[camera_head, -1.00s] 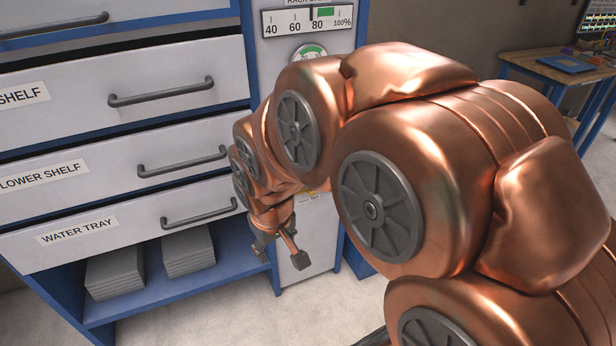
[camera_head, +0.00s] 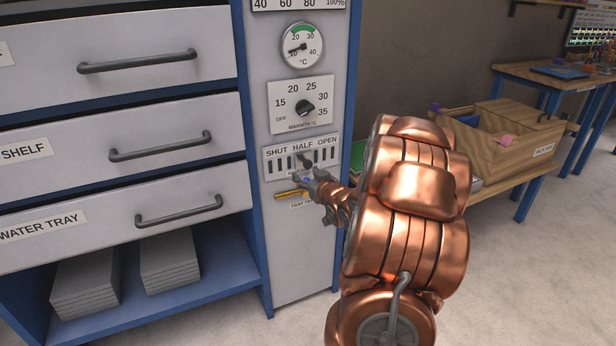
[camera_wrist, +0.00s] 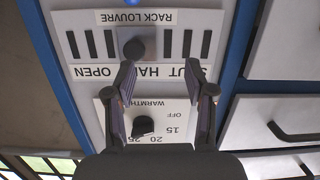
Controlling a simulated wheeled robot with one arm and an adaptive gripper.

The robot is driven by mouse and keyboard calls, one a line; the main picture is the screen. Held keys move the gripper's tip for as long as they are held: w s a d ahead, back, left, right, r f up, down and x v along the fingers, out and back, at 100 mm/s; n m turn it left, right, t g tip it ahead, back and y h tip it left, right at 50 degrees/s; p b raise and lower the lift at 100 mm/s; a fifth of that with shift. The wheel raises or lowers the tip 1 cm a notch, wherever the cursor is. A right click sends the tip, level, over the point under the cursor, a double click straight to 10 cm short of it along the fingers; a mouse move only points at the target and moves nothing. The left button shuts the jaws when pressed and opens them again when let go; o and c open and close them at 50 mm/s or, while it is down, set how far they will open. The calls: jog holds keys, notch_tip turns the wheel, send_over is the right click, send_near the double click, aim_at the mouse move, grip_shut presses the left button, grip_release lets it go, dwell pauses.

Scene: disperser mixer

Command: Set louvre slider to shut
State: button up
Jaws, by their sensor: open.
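The louvre slider is a dark round knob (camera_wrist: 134,48) on a white slotted plate labelled RACK LOUVRE, upside down in the wrist view. In the head view the plate (camera_head: 272,170) reads SHUT at left, HALF in the middle and OPEN at right. The knob stands at about HALF. My gripper (camera_wrist: 160,70) is open and empty in front of the plate, its fingers spread. The knob shows just beyond the left fingertip in the wrist view; I cannot tell whether they touch. In the head view my gripper (camera_head: 308,182) partly covers the plate's lower edge.
A warmth dial (camera_head: 304,108) and a thermometer (camera_head: 302,46) are above the louvre plate. A brass bar (camera_head: 290,193) is just below it, close to my gripper. Drawers with grey handles (camera_head: 160,146) stand at left. A wooden bench with a box (camera_head: 510,140) is at right.

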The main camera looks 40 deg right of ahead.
aim_at(309, 165)
jog(key=shift+m+t+h, duration=0.3)
jog(key=shift+t, duration=0.6)
jog(key=shift+w+d+f+b, duration=0.15)
jog(key=shift+w+d+b, duration=0.3)
jog(key=shift+w+d, duration=1)
jog(key=shift+w+d+f+b, duration=0.15)
jog(key=shift+w+d+b, duration=0.25)
jog(key=shift+w+d, duration=1)
jog(key=shift+c, duration=0.2)
grip_shut()
